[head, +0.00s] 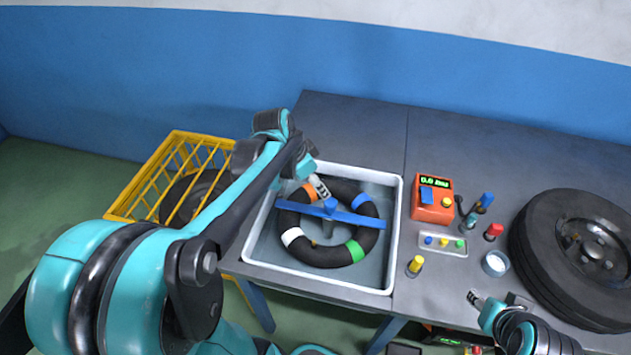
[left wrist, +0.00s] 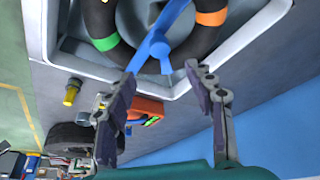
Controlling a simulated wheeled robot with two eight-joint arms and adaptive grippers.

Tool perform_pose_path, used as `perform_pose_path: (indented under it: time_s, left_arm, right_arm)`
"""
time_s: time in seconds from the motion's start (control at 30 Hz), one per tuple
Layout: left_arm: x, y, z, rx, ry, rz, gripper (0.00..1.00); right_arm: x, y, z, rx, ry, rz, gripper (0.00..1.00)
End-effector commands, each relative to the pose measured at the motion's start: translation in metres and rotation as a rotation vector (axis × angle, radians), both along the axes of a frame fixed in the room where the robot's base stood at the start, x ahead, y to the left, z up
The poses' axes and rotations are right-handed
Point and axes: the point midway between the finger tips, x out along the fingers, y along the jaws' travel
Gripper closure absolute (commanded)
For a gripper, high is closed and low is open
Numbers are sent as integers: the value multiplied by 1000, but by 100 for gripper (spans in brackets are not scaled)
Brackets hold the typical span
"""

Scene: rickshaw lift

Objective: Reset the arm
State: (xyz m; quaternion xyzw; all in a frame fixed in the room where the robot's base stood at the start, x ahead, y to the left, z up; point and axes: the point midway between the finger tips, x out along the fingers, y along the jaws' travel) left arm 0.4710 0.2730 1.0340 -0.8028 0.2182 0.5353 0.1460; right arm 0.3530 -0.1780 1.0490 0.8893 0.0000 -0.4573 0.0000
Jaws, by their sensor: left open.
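My left arm reaches in from the left of the head view, and its gripper (head: 308,165) is above the water basin (head: 262,232), partly hidden by its own wrist. In the left wrist view my left gripper (left wrist: 155,85) is open, with nothing between its fingers. A blue bar (head: 345,215) lies across a black inner tube (head: 292,218) with coloured bands in the basin. The bar also shows in the left wrist view (left wrist: 155,42), just beyond the fingertips. My right gripper (head: 494,302) is low at the right of the head view, near the table's front edge; its finger opening is unclear.
A yellow crate (head: 172,140) stands left of the basin with a dark tire inside. On the table (head: 350,120) are an orange gauge box (head: 432,207), a small parts tray (head: 442,243), a yellow-topped piece (head: 415,265), a silver cup (head: 495,263) and a large wheel (head: 575,250).

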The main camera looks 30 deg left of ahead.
Motion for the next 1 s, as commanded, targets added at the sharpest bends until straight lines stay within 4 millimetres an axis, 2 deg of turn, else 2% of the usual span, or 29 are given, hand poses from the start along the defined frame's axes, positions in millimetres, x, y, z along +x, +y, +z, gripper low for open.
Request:
perform_pose_path:
  time_s: [0.57, 0.67, 0.77, 1.0]
  left_arm:
    - [-2, 1, 5, -1, -1, 1, 46]
    - [-5, -4, 6, 2, -2, 14, 46]
    - [-17, -18, 11, 12, -8, 66, 46]
    - [-73, -67, 19, 19, -89, 308, 46]
  right_arm:
    - [0, 0, 0, 0, 0, 0, 60]
    - [0, 0, 0, 0, 0, 0, 60]
    - [0, 0, -1, 0, 0, 0, 60]
    - [0, 0, -3, 0, 0, 0, 60]
